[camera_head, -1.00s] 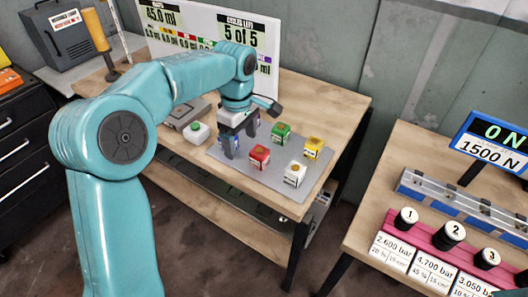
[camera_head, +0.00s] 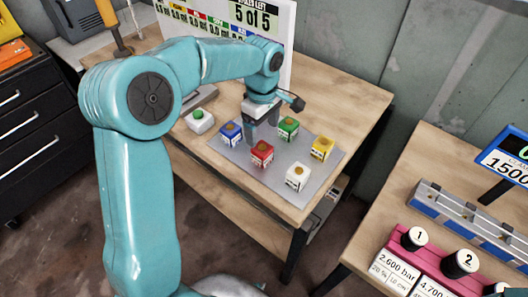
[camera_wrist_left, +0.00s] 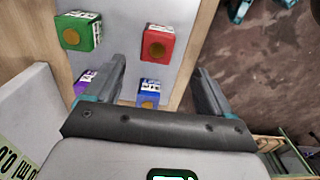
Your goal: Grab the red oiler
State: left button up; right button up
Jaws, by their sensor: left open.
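The red oiler (camera_head: 262,154) is a small red cube with a gold round top and a white label. It sits on a grey plate (camera_head: 318,186) on the wooden bench, and it also shows in the left wrist view (camera_wrist_left: 155,43), beyond the fingertips. My left gripper (camera_head: 262,126) is open and empty, pointing down just behind the red oiler. In the left wrist view the blue cube (camera_wrist_left: 149,93) shows between the open fingers (camera_wrist_left: 160,75). My right gripper is not in view.
Blue (camera_head: 230,133), green (camera_head: 288,127), yellow (camera_head: 321,148) and white (camera_head: 298,176) cubes stand around the red one. A purple cube (camera_wrist_left: 82,80) shows partly behind a finger. A white box with a green button (camera_head: 199,120) is at left. A sign stands behind.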

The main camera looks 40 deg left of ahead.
aim_at(263, 148)
pick_arm(q)
jog(key=f, duration=0.5)
jog(key=shift+w+a+f, duration=0.1)
jog(key=shift+a+f, duration=0.1)
jog(key=shift+s+d+f, duration=0.15)
jog(key=shift+s+f, duration=0.05)
jog(key=shift+f, duration=0.2)
jog(key=f, duration=0.2)
jog(key=f+p, duration=0.1)
jog(key=f, duration=0.1)
jog(key=shift+w+a, duration=0.2)
jog(key=shift+w, duration=0.1)
jog(key=shift+f, duration=0.45)
jog(key=c, duration=1)
jog(key=shift+c, duration=0.5)
